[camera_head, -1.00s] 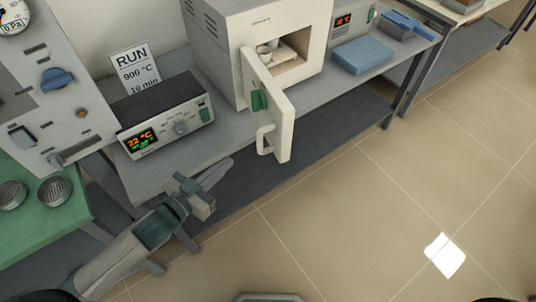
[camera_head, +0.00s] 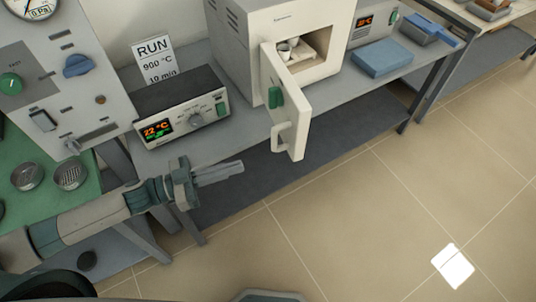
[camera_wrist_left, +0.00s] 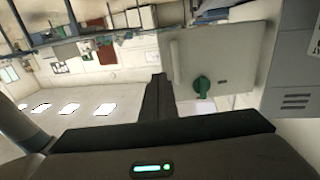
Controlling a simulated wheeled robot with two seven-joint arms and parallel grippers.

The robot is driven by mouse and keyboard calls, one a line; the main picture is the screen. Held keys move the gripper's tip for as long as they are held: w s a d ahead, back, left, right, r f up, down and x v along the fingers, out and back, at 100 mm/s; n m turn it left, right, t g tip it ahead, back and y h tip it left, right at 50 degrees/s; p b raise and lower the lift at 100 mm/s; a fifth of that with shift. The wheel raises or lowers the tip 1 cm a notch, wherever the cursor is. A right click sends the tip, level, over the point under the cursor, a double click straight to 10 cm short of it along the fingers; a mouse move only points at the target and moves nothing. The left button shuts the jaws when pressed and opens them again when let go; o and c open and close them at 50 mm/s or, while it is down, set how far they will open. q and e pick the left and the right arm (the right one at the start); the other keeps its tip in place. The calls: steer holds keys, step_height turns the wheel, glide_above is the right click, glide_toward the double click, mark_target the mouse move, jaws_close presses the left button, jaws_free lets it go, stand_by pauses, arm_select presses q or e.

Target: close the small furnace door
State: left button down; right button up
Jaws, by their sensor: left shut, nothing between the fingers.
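The small furnace (camera_head: 262,45) stands on the bench with its chamber open and white crucibles (camera_head: 290,48) inside. Its door (camera_head: 287,108) is swung out toward the front, with a green knob (camera_head: 275,97) and a pale bar handle (camera_head: 278,135). In the left wrist view the door (camera_wrist_left: 226,58) shows with its green knob (camera_wrist_left: 201,86). My left gripper (camera_head: 240,170) is shut and empty, in front of the bench, left of and below the door handle, apart from it. My right gripper is not in view.
A controller box (camera_head: 180,112) showing 22 °C sits left of the furnace, with a RUN 900 °C sign (camera_head: 154,60) behind it. A green table (camera_head: 50,200) holds metal sieves. The floor in front is clear.

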arm_select(q)
steer(key=p, duration=0.5)
glide_toward(294, 150)
steer(key=x, duration=0.5)
steer(key=shift+s+r, duration=0.1)
steer(key=shift+r, duration=0.25)
steer(key=shift+x, duration=0.8)
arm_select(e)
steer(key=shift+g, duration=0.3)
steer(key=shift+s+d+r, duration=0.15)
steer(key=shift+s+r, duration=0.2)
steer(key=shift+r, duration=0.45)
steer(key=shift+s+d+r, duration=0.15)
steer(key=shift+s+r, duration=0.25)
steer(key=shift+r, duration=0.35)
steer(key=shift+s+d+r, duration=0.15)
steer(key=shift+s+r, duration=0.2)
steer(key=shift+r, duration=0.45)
arm_select(q)
steer(key=shift+f, duration=0.15)
